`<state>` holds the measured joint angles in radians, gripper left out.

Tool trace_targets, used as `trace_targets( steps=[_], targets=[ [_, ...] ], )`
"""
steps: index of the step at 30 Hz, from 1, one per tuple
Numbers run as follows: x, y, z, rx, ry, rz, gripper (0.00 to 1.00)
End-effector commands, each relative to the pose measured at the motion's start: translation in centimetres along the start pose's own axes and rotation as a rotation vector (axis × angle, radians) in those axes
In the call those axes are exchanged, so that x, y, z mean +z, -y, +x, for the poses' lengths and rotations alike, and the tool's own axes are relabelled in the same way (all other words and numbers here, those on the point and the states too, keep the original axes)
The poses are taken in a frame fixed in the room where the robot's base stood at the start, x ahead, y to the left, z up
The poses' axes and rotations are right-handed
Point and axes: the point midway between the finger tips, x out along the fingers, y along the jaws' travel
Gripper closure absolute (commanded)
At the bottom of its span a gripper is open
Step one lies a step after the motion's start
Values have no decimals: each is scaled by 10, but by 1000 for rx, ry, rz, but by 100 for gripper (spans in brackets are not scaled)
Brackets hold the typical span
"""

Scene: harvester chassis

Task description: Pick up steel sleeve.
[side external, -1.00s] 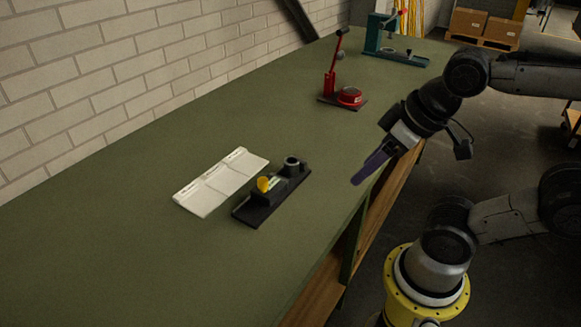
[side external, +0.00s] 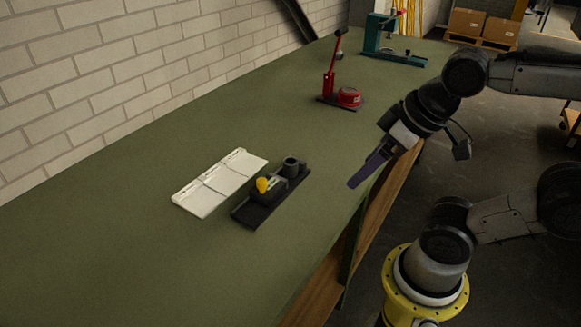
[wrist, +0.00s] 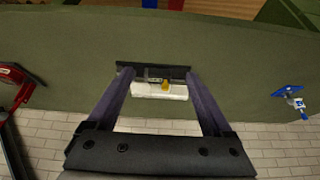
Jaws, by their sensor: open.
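A dark grey hollow cylinder (side external: 291,167), which looks like the steel sleeve, stands upright at the far right end of a black fixture (side external: 250,215) on the green bench. A yellow knob (side external: 262,185) sits on the fixture's middle block. My gripper (side external: 352,184) is open and empty, above the bench's front edge, to the right of the fixture and apart from it. In the wrist view, the fixture (wrist: 180,71) and yellow knob (wrist: 165,84) show between my two spread fingers (wrist: 157,76). The sleeve is too small to make out clearly there.
A white tray-like panel (side external: 205,195) lies just left of the fixture. A red hand press (side external: 349,97) and a teal press (side external: 385,50) stand farther back. A brick wall (side external: 110,75) runs along the bench's left side. The bench between fixture and gripper is clear.

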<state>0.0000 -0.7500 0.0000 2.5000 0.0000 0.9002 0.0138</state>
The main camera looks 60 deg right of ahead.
Motion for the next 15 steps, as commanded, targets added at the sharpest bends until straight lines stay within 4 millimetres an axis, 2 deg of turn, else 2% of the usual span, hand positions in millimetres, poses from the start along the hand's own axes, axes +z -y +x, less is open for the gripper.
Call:
trace_targets(
  steps=[4,7,11,15],
  targets=[
    [2,0,-2,1,15,125,15],
    [-13,0,-15,1,8,285,15],
    [-46,-2,-26,21,47,544,15],
    [-94,-11,-24,74,115,846,15]
  ],
)
